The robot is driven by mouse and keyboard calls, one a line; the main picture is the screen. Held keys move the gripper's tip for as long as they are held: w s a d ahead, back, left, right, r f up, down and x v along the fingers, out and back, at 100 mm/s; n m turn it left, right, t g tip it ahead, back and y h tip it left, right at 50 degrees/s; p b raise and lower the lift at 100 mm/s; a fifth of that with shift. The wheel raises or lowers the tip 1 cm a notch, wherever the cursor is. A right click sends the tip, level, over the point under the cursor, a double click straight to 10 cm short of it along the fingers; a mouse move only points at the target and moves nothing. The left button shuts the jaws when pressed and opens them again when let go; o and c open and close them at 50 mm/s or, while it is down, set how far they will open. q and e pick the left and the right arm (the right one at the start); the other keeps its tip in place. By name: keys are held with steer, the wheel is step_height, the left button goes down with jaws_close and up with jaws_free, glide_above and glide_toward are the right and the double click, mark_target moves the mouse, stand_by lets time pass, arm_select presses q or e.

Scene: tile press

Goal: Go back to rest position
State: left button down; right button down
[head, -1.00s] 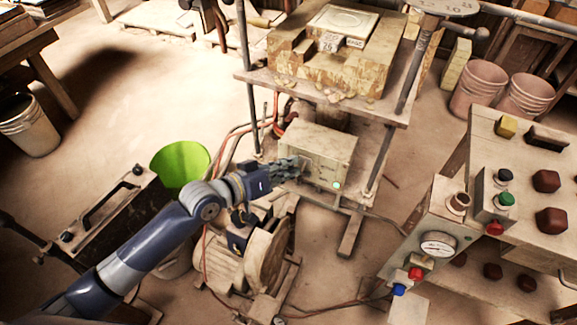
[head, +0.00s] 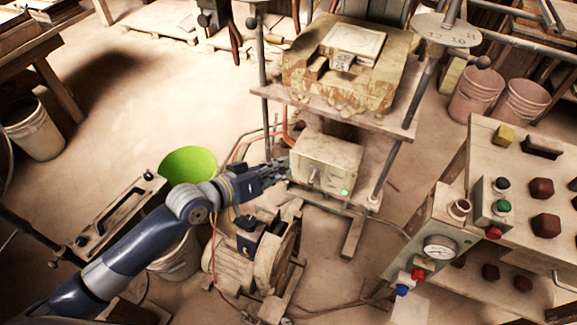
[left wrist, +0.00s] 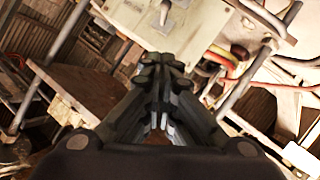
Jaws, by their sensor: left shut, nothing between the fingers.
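My left gripper (head: 284,168) is shut and empty. In the head view its fingertips are just left of a cream box (head: 328,165) with a small lever on its front and a lit green lamp. In the left wrist view the shut fingers (left wrist: 162,75) point toward the same box (left wrist: 190,25), whose lever shows just beyond the tips. I cannot tell whether the fingertips touch the box. My right gripper is in neither view.
The press frame with a wooden block (head: 340,95) stands above the box. A control panel with a gauge (head: 440,248) stands at right. Open floor (head: 180,80) lies at upper left.

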arm_select(q)
steer(key=shift+s+f+b+v, duration=0.4)
steer(key=shift+b+v, duration=0.2)
steer(key=shift+v, duration=2.95)
steer(key=w+a+f+n+y, duration=0.1)
steer(key=w+a+f+y, duration=0.1)
steer(key=a+f, duration=0.35)
steer(key=w+a+f+n+y, duration=0.1)
steer(key=w+a+f+y, duration=0.15)
steer(key=f, duration=0.65)
steer(key=s+a+f+g+y, duration=0.1)
steer(key=s+a+f+y, duration=0.2)
steer(key=f, duration=0.7)
steer(key=s+a+f+y, duration=0.1)
steer(key=s+a+f, duration=0.35)
steer(key=f, duration=0.45)
steer(key=s+f+g, duration=0.2)
steer(key=s+f, duration=0.5)
steer(key=s, duration=0.5)
steer(key=s+d+f+m+g+y, duration=0.1)
steer(key=s+f+g, duration=0.2)
steer(key=s+f, duration=0.4)
steer(key=s+f+g+y, duration=0.1)
steer(key=s+f, duration=0.7)
steer(key=s, duration=0.9)
steer(key=shift+d+m+g, duration=0.25)
steer(key=shift+m+g, duration=0.15)
steer(key=shift+g, duration=0.4)
steer(key=shift+d, duration=0.15)
